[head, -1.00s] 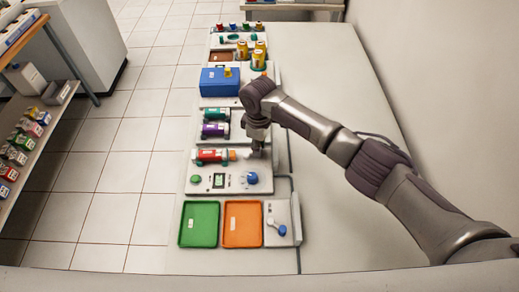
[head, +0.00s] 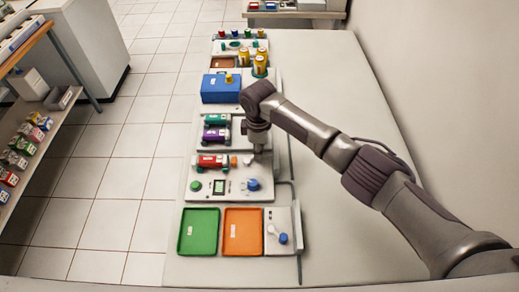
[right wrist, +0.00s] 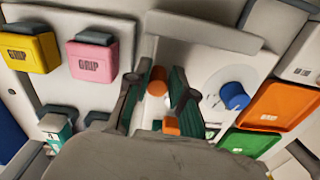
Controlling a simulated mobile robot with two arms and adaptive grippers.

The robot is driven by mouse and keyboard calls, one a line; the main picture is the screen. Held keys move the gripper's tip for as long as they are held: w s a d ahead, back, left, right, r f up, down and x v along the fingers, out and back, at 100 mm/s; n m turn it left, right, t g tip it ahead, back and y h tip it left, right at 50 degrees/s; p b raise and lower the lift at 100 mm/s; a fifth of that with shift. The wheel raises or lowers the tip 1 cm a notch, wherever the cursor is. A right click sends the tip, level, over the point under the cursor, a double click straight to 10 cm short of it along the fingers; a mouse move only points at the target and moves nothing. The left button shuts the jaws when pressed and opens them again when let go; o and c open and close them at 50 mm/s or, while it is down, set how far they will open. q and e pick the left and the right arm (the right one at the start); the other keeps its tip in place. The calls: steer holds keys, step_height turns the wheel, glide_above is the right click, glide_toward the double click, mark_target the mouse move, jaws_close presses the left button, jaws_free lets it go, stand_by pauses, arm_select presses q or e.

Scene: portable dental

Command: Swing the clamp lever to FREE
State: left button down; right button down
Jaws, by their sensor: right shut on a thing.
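The white control panel (head: 235,196) holds a red cylinder (head: 212,161) with a small orange piece (head: 234,161) at its right end. My right gripper (head: 258,153) points down at the panel's upper right, beside a small pale part. In the right wrist view its dark fingers (right wrist: 157,98) stand on either side of an orange-tipped piece (right wrist: 157,82), which looks like the lever's end. The gripper is shut on it. The contact is partly hidden, and no FREE mark is readable. My left gripper is not in view.
A blue knob (head: 252,184) and a green button (head: 196,186) sit on the panel. Green (head: 199,232) and orange (head: 243,232) trays lie in front. A blue box (head: 220,89) stands behind. The table's right side is clear except for my arm.

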steer(key=c, duration=1.2)
jaws_free()
steer(key=shift+w+a+r, duration=0.15)
steer(key=shift+a, duration=0.1)
steer(key=shift+c, duration=0.2)
steer(key=shift+o, duration=1)
steer(key=shift+a, duration=0.1)
step_height(320, 180, up, 12)
